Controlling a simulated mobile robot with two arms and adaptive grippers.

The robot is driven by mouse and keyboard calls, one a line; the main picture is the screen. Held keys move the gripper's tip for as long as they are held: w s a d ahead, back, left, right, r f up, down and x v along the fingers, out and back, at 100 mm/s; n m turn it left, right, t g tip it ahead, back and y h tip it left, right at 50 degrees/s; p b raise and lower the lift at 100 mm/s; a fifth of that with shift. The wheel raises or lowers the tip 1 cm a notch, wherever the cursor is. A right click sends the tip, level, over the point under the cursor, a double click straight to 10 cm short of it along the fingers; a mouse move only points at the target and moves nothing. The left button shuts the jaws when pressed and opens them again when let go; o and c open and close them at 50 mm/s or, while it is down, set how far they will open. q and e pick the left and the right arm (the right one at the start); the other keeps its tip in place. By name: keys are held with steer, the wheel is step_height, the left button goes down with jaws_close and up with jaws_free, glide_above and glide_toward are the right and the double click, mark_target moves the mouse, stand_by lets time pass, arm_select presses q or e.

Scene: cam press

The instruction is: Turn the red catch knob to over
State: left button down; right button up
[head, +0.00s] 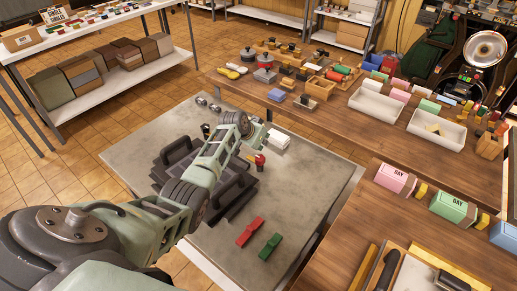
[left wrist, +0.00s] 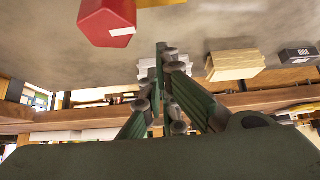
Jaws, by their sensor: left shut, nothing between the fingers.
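The red catch knob (head: 259,160) stands on the dark press (head: 233,192) on the grey-topped table, with a small yellow part beside it. In the left wrist view the red knob (left wrist: 107,22) is large at the upper left, with a white mark on its side. My left gripper (head: 264,136) is just beyond the knob in the head view, apart from it. In the left wrist view the left gripper (left wrist: 161,50) has its fingers together and empty, with the knob off to one side. My arm hides part of the press. My right gripper is not in view.
A white block (head: 278,140) lies close to the gripper. A red block (head: 250,231) and a green block (head: 270,246) lie at the front of the grey tabletop (head: 315,205). Wooden benches with trays and boxes border it behind and at the right.

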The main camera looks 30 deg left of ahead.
arm_select(q)
steer(key=shift+w+f, duration=0.3)
steer(key=shift+f, duration=0.1)
steer(key=s+p, duration=0.3)
steer(key=shift+s+a, duration=0.1)
steer(key=shift+s, duration=0.35)
steer(key=shift+f, duration=0.15)
steer(key=shift+w, duration=0.1)
